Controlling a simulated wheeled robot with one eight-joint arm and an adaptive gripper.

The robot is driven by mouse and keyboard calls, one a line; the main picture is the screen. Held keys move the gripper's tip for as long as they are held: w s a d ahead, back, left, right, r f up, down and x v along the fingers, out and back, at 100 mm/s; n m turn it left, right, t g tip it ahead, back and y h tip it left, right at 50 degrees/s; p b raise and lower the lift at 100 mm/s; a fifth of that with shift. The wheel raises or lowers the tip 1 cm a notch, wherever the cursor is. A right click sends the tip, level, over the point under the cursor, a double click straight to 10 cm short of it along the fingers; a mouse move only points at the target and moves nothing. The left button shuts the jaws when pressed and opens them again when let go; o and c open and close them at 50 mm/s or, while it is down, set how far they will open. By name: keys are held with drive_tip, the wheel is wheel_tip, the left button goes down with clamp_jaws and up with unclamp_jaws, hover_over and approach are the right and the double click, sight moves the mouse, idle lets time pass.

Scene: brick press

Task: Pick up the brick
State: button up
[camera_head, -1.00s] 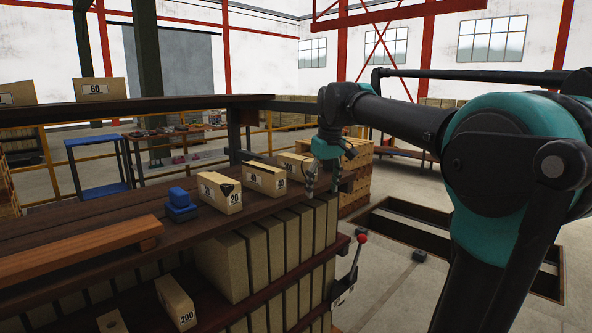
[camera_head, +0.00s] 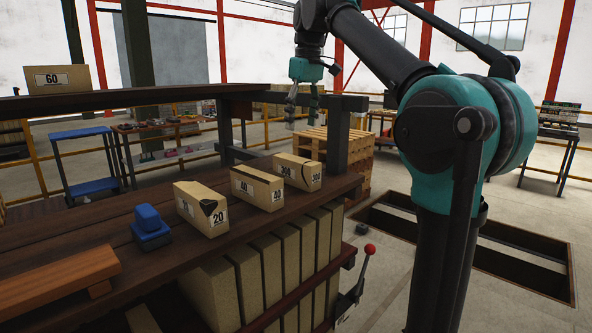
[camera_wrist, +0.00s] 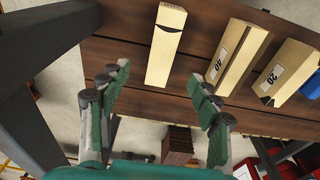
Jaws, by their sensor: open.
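Three tan bricks stand in a row on the dark wooden bench (camera_head: 130,205): one labelled 20 (camera_head: 200,215), one labelled 40 (camera_head: 257,190) and one that seems to read 300 (camera_head: 298,172). The wrist view shows the far brick (camera_wrist: 163,60), the 40 brick (camera_wrist: 236,55) and the 20 brick (camera_wrist: 288,75). My gripper (camera_head: 303,110) is open and empty, above the bench's far end near the far brick. In the wrist view, my gripper (camera_wrist: 158,75) has its fingers apart, with the far brick's near end showing between them. It appears apart from it.
A blue block (camera_head: 150,228) and an orange-brown wooden bar (camera_head: 55,280) lie left of the bricks. A raised shelf (camera_head: 110,105) holds a box marked 60 (camera_head: 57,80). Larger slabs (camera_head: 265,265) stand below. A red-knobbed lever (camera_head: 362,268) projects at the right.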

sight(298, 158)
drive_tip(key=f, duration=0.6)
drive_tip(key=a+f, duration=0.1)
drive_tip(key=f, duration=0.3)
drive_tip(key=shift+w, duration=0.4)
drive_tip(key=shift+w+a+f, duration=0.1)
drive_tip(key=shift+a+f, duration=0.1)
drive_tip(key=shift+f, duration=1.25)
drive_tip(key=shift+w+a+f, duration=0.1)
drive_tip(key=shift+a+f, duration=0.1)
drive_tip(key=shift+f, duration=1.2)
drive_tip(key=shift+c, duration=0.3)
drive_tip(key=c, duration=1.1)
drive_tip(key=shift+r, duration=0.1)
